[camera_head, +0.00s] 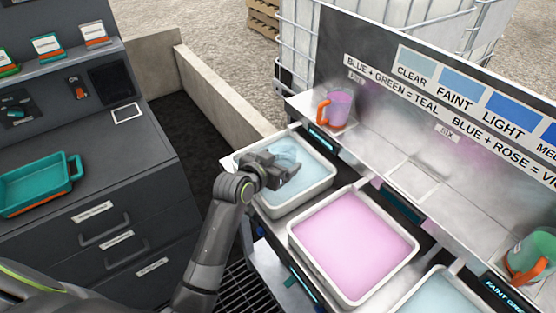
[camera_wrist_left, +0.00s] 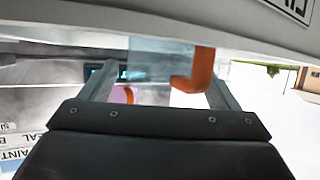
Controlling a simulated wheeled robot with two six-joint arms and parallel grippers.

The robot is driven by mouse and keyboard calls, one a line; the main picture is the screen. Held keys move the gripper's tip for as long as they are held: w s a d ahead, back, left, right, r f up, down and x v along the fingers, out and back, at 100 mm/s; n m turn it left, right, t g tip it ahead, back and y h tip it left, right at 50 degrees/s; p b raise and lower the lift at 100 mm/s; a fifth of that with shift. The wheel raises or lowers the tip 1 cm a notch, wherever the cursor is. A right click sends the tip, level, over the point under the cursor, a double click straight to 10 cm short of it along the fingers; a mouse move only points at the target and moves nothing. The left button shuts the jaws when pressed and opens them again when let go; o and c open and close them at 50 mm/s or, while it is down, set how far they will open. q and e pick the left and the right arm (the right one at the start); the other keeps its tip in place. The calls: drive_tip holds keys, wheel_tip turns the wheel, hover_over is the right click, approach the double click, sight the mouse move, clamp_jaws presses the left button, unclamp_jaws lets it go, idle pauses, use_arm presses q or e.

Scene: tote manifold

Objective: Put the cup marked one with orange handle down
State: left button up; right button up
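Another orange-handled cup (camera_head: 338,107), with pink-violet contents, stands on the back ledge. My right gripper is not in view.
A pink tub (camera_head: 350,287) and another pale blue tub (camera_head: 402,308) stand to the right. A green cup (camera_head: 530,255) with an orange handle is at the far right. The marked ledge pad (camera_head: 413,180) is bare. A teal tray (camera_head: 45,198) lies on the left cabinet.

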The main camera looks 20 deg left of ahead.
use_arm(q)
drive_tip(key=shift+s+r, duration=0.1)
drive_tip(key=shift+r, duration=0.1)
drive_tip(key=shift+s+a+r, duration=0.1)
drive_tip(key=shift+s, duration=0.2)
drive_tip(key=v, duration=1.1)
drive_tip(key=shift+r, duration=0.1)
